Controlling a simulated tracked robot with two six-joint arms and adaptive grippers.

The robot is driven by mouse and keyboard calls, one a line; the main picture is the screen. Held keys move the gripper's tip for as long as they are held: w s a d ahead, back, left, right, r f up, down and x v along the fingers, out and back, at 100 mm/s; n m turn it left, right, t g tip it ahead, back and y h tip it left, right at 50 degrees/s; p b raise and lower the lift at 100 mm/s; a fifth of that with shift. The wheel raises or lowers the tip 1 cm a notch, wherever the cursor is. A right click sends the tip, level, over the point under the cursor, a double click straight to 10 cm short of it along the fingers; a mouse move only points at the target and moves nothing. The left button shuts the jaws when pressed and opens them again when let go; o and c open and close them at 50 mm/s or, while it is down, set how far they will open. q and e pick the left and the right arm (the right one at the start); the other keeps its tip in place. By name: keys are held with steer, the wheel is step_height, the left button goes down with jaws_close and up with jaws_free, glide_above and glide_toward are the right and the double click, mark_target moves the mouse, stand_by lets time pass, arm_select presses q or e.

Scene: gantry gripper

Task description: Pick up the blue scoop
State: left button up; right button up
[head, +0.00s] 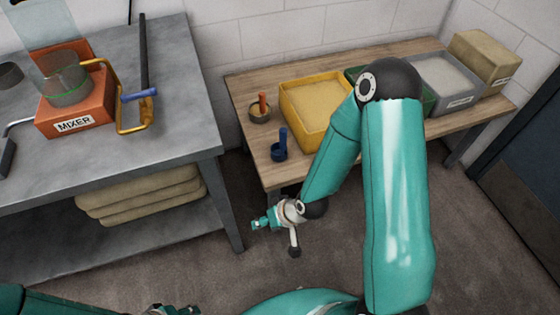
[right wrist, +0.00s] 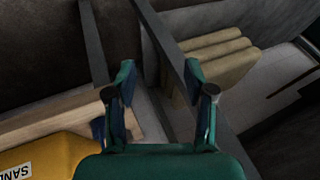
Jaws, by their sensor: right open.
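The blue scoop (head: 280,152) stands near the front left corner of the wooden table, its handle pointing up. My right gripper (head: 258,223) is below and in front of it in the head view, off the table's edge and apart from the scoop. In the right wrist view its two fingers (right wrist: 160,78) are spread, with nothing between them.
An orange-handled scoop (head: 261,108) stands behind the blue one. A yellow sand bin (head: 333,139) is to its right, and a grey bin (head: 462,104) is farther right. A grey metal bench (head: 190,110) with an orange mixer (head: 75,117) stands left. Sacks (head: 142,194) lie beneath it.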

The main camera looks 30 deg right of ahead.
steer(key=w+d+f+t+b, duration=0.2)
steer(key=w+d+t+b, duration=0.1)
steer(key=w+d+b, duration=0.25)
arm_select(q)
step_height(320, 180, down, 34)
steer(key=r+b, duration=0.1)
steer(key=b, duration=2.4)
arm_select(e)
steer(key=n+t+h+p, duration=0.3)
steer(key=t+p, duration=0.4)
steer(key=t, duration=0.3)
glide_toward(285, 140)
steer(key=w+p, duration=0.4)
steer(key=w, duration=0.6)
steer(key=shift+w+p, duration=0.3)
steer(key=shift+p, duration=0.05)
steer(key=shift+w, duration=0.4)
arm_select(q)
step_height(285, 140, up, 11)
arm_select(e)
steer(key=shift+f, duration=0.1)
